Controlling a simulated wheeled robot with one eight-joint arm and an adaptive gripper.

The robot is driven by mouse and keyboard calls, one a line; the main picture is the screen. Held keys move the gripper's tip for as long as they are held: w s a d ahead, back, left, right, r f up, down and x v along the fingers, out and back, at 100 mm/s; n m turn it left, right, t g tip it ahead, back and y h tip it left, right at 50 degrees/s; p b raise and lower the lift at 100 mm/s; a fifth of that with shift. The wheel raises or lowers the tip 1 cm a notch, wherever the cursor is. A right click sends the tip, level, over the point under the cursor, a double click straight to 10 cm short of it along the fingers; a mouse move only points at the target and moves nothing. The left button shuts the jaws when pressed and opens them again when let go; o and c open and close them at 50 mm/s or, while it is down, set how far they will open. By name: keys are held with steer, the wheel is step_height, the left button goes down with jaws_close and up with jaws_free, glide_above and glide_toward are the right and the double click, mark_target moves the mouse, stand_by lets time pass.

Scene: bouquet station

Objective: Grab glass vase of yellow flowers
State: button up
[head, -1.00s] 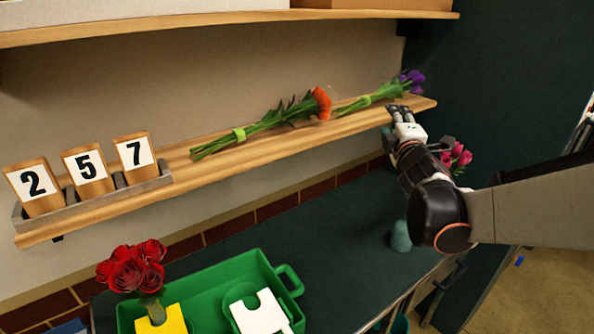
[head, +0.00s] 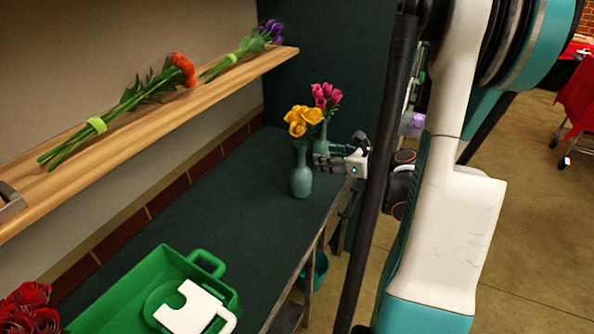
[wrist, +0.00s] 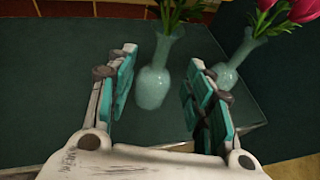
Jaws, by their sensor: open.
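The glass vase of yellow flowers (head: 301,181) stands upright on the dark green counter, a pale blue-green bottle shape with yellow blooms (head: 304,121) on top. My gripper (head: 320,157) is just right of it in the head view, at about the height of its neck and upper body. In the wrist view the vase (wrist: 156,78) shows between my two open fingers (wrist: 163,60), touching neither as far as I see. Its blooms are cut off at the top of that view. My gripper is empty.
A similar vase with pink flowers (head: 326,96) stands close behind; it shows at the right in the wrist view (wrist: 236,68). A green tray (head: 150,270) is at the front of the counter. A shelf (head: 150,128) with loose flower stems runs along the wall.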

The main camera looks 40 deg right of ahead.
mark_target(302, 157)
steer(key=b+x, duration=0.1)
steer(key=x, duration=0.3)
steer(key=f+b+x, duration=0.1)
steer(key=b+x, duration=0.1)
steer(key=x, duration=0.3)
steer(key=d+b+x, duration=0.1)
steer(key=x, duration=0.3)
steer(key=shift+a+f, duration=0.1)
steer(key=shift+f, duration=0.3)
jaws_close()
steer(key=shift+r, duration=0.1)
